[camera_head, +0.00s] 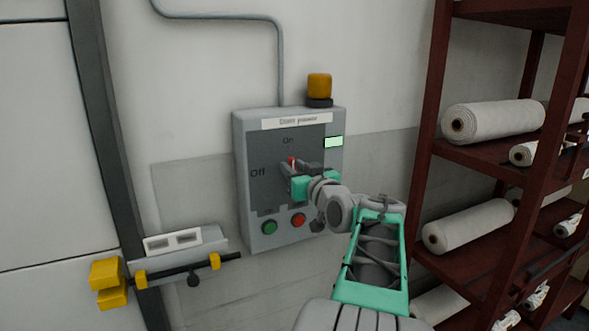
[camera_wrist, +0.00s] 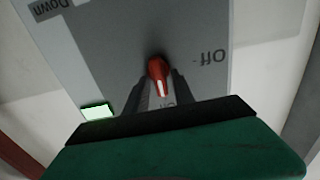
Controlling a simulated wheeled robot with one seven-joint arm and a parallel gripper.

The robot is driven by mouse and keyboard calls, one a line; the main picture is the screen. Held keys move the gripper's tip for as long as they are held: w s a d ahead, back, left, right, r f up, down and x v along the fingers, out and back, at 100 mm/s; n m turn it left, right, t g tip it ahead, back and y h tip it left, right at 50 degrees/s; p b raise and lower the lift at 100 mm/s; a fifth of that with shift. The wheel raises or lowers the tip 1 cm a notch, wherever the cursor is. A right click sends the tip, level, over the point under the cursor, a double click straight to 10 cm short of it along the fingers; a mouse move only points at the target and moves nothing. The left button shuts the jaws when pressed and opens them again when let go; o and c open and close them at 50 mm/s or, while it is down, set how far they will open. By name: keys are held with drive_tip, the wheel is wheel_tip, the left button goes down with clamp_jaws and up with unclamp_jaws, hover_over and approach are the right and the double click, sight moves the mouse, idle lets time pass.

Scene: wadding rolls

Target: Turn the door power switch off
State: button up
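The door power box (camera_head: 242,150) is a grey wall box with a dark panel marked "On" at the top and "Off" at the left. Its red rotary switch knob (camera_head: 292,161) is partly hidden by my gripper (camera_head: 288,170) in the head view. In the wrist view, which is upside down, the red knob (camera_wrist: 157,72) has a white mark pointing toward the "On" label. My gripper (camera_wrist: 161,80) is open, with one dark finger on each side of the knob. Small gaps seem to remain; I cannot tell whether a finger touches it.
A green button (camera_head: 269,227) and a red button (camera_head: 298,220) sit below the knob. A green-lit indicator (camera_head: 334,142) is at the box's right, and a yellow lamp (camera_head: 319,86) stands on top. A dark red shelf (camera_head: 432,120) with white rolls stands at the right.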

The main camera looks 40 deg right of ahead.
clamp_jaws()
drive_tip(key=shift+f+b, duration=0.25)
drive_tip(key=shift+b, duration=0.55)
drive_tip(key=shift+w+a+f+n+b, duration=0.1)
drive_tip(key=shift+a+f+n+b, duration=0.1)
drive_tip(key=shift+n+b, duration=3.3)
drive_tip(key=shift+a+f+n+b, duration=0.15)
drive_tip(key=shift+n+b, duration=2.35)
drive_tip(key=shift+b, duration=1.95)
drive_tip(key=shift+w+a+f+n+b, duration=0.1)
drive_tip(key=shift+a+n+b, duration=0.1)
drive_tip(key=shift+n+b, duration=3.3)
drive_tip(key=shift+m+b, duration=0.4)
drive_tip(key=shift+b, duration=0.15)
